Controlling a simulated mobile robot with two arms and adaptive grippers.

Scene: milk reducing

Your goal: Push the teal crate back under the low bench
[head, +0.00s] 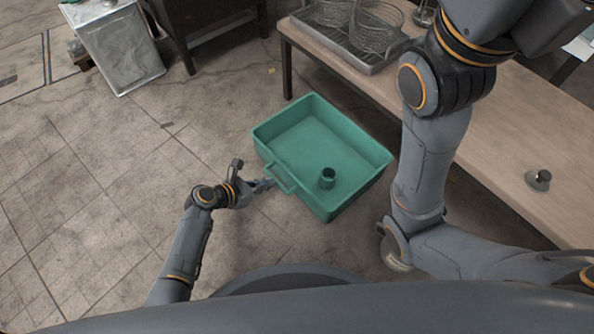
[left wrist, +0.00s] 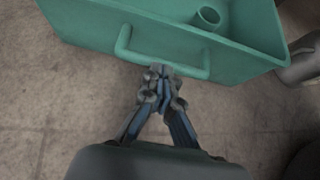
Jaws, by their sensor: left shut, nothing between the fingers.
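The teal crate (head: 310,148) sits on the floor in front of the low bench (head: 510,120), and its far right part is near the bench's edge. A small teal cup (head: 328,178) stands inside it. The crate's handle (head: 281,178) faces my left gripper (head: 268,184). In the left wrist view the crate (left wrist: 85,25) fills the top, and my left gripper (left wrist: 165,78) is shut and empty with its fingertips at the handle bar (left wrist: 190,69). I cannot tell whether they touch. My right arm crosses the bench, but its gripper is not visible.
A metal tray (head: 366,62) with wire baskets (head: 372,25) stands on the bench, and a small metal object (head: 538,180) lies farther right. A bench leg (head: 287,70) stands behind the crate. A metal bin (head: 122,50) is at the upper left. Floor at left is clear.

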